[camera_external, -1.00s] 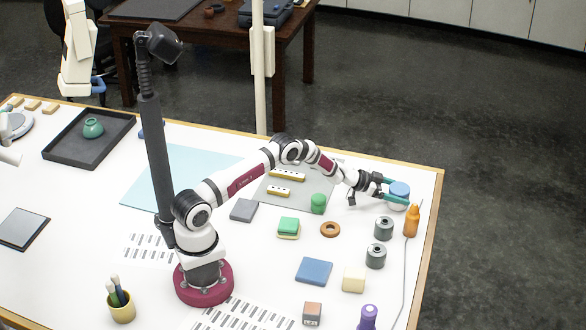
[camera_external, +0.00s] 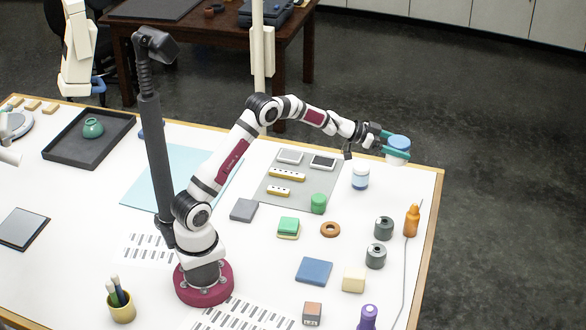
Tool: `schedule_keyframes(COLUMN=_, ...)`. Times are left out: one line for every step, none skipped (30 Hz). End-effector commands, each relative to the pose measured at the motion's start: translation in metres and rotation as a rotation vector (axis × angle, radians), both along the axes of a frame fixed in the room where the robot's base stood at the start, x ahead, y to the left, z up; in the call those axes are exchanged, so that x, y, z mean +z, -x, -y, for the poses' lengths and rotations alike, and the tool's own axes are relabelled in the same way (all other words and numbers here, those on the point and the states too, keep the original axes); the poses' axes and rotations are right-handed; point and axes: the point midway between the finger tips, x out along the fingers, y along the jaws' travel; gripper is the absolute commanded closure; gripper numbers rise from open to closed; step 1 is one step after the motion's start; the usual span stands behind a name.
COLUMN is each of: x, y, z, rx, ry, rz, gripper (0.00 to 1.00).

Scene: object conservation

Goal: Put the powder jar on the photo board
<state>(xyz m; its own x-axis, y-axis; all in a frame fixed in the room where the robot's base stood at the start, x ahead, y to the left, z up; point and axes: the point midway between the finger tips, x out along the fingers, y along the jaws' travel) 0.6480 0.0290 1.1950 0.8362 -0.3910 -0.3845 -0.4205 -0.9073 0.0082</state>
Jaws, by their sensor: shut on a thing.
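My gripper (camera_external: 401,147) has teal fingers, shut around a white jar with a blue lid (camera_external: 398,142), which I take as the powder jar. It holds the jar upright, raised above the table near its back right edge. A flat grey board (camera_external: 298,203), which looks like the photo board, lies left of the gripper. Two yellow marked bars (camera_external: 286,175), two small white-framed items (camera_external: 323,162) and a green cylinder (camera_external: 318,203) are on it or at its edge.
A small white jar with a blue band (camera_external: 360,178) stands between the board and an orange bottle (camera_external: 411,220). Grey cylinders (camera_external: 384,228) and a brown ring (camera_external: 330,229) stand nearer. A light blue sheet (camera_external: 150,185) lies left. The board's middle right is bare.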

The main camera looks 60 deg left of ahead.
Motion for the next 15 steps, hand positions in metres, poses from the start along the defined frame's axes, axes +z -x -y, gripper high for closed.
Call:
schedule_keyframes(x=0.033, y=0.015, z=0.000, rx=0.006, ry=-0.002, rz=0.007, gripper=0.82)
schedule_keyframes(x=0.048, y=0.025, z=0.001, rx=0.010, ry=-0.002, rz=0.005, gripper=0.82)
schedule_keyframes(x=0.067, y=0.039, z=0.002, rx=0.015, ry=-0.001, rz=0.003, gripper=0.82)
schedule_keyframes(x=0.081, y=0.049, z=0.003, rx=0.021, ry=0.000, rz=0.003, gripper=0.82)
schedule_keyframes(x=0.092, y=0.060, z=0.004, rx=0.026, ry=-0.001, rz=0.001, gripper=0.82)
schedule_keyframes(x=0.107, y=0.074, z=0.005, rx=0.032, ry=-0.001, rz=0.000, gripper=0.82)
schedule_keyframes(x=0.116, y=0.084, z=0.007, rx=0.038, ry=-0.001, rz=0.000, gripper=0.82)
schedule_keyframes(x=0.125, y=0.095, z=0.008, rx=0.043, ry=-0.001, rz=-0.001, gripper=0.82)
schedule_keyframes(x=0.135, y=0.109, z=0.009, rx=0.050, ry=0.000, rz=-0.002, gripper=0.82)
schedule_keyframes(x=0.142, y=0.119, z=0.010, rx=0.055, ry=-0.001, rz=-0.002, gripper=0.82)
schedule_keyframes(x=0.148, y=0.129, z=0.010, rx=0.062, ry=-0.001, rz=-0.002, gripper=0.82)
schedule_keyframes(x=0.154, y=0.142, z=0.010, rx=0.070, ry=-0.001, rz=-0.002, gripper=0.82)
schedule_keyframes(x=0.158, y=0.152, z=0.010, rx=0.078, ry=-0.002, rz=-0.002, gripper=0.82)
schedule_keyframes(x=0.161, y=0.163, z=0.009, rx=0.086, ry=-0.003, rz=-0.003, gripper=0.82)
schedule_keyframes(x=0.163, y=0.176, z=0.007, rx=0.097, ry=-0.004, rz=-0.003, gripper=0.82)
